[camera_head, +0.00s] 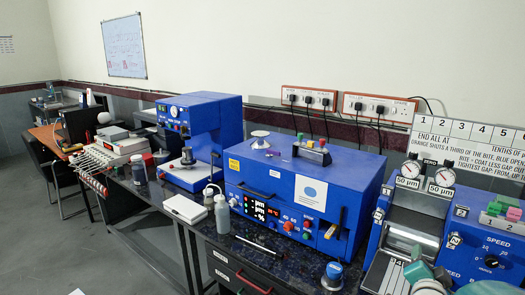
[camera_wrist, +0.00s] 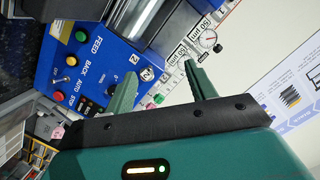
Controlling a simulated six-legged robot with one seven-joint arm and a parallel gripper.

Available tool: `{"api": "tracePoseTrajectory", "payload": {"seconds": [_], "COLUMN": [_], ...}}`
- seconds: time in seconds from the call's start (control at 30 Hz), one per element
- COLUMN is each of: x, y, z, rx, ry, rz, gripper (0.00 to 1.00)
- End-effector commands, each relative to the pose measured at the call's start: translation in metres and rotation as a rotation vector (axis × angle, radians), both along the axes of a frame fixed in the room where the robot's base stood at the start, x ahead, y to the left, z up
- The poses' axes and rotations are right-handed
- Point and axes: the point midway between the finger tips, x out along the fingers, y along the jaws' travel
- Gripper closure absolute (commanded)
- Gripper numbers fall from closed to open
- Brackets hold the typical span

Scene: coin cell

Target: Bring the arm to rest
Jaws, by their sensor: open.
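My gripper (camera_wrist: 160,70) shows in the wrist view with its two green fingers spread apart and nothing between them. Beyond the fingers is the blue roller machine (camera_wrist: 88,55) with its FEED, BACK, AUTO and STOP controls and a dial gauge (camera_wrist: 207,40). In the head view, teal parts of my arm and gripper (camera_head: 428,272) show at the lower right corner, in front of the roller machine (camera_head: 480,252). The rest of my arm is out of that view.
A blue oven-like box (camera_head: 300,190) stands mid-bench, with a blue press (camera_head: 205,125) behind it. Bottles (camera_head: 222,215), a white box (camera_head: 185,208) and a blue-topped jar (camera_head: 333,275) stand near the front edge. Grey floor (camera_head: 100,255) lies open at left.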

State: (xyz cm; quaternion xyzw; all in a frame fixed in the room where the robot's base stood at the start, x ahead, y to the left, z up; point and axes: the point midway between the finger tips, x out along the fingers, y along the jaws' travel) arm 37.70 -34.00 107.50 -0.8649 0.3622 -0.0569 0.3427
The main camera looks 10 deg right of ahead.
Motion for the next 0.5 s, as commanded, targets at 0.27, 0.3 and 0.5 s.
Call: {"api": "tracePoseTrajectory", "payload": {"seconds": [0.27, 0.3, 0.5], "x": [0.037, 0.036, 0.009], "y": [0.128, 0.147, 0.240], "z": [0.014, 0.016, 0.024], "rx": [-0.008, -0.015, -0.082], "ry": [0.376, 0.432, 0.705], "rz": [0.327, 0.378, 0.654], "gripper": [0.44, 0.44, 0.44]}}
